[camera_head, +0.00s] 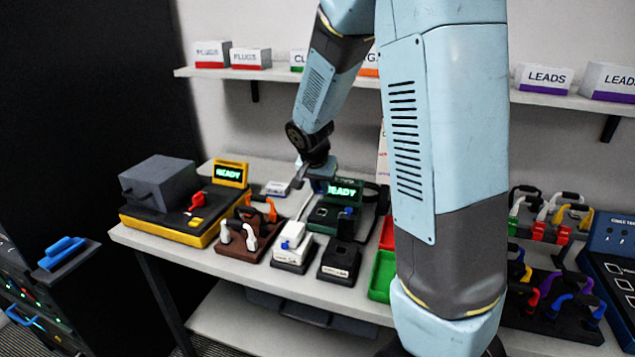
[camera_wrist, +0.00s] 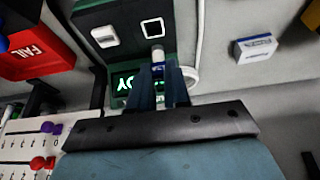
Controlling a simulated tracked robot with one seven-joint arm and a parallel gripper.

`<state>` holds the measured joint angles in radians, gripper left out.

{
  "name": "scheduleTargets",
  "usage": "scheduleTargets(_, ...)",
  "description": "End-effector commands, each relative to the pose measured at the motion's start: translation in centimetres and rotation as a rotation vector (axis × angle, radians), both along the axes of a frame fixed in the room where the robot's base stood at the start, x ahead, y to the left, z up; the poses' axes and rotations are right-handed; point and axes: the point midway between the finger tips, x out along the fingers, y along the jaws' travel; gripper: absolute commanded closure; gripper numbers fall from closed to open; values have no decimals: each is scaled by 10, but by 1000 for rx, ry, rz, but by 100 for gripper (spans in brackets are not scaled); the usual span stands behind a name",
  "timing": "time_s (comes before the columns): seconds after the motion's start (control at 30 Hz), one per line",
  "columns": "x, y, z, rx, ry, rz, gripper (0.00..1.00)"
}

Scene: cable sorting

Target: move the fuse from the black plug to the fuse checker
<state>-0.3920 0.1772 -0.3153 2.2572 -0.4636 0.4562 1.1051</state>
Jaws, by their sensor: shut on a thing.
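The fuse (camera_wrist: 156,53), pale with a dark blue band, is between the fingertips of my gripper (camera_wrist: 158,75) in the wrist view. My gripper is shut on it. The fuse cannot be made out there. The black plug (camera_head: 341,258) stands in front of the checker.
A white plug (camera_head: 293,246) and a brown rack (camera_head: 245,240) stand left of the black plug. A yellow-and-black tester (camera_head: 170,228) is at the far left. A small white box (camera_head: 277,188) lies behind. Red and green bins (camera_head: 382,272) are to the right, partly behind my arm.

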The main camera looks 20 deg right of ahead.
Motion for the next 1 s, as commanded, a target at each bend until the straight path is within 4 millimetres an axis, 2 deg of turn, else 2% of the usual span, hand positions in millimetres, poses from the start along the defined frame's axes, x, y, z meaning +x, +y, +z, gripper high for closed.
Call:
scheduleTargets(0.4,-1,-4,-31,-1,2,-6,100)
scheduleTargets(1.0,0,-4,-37,0,0,-7,100)
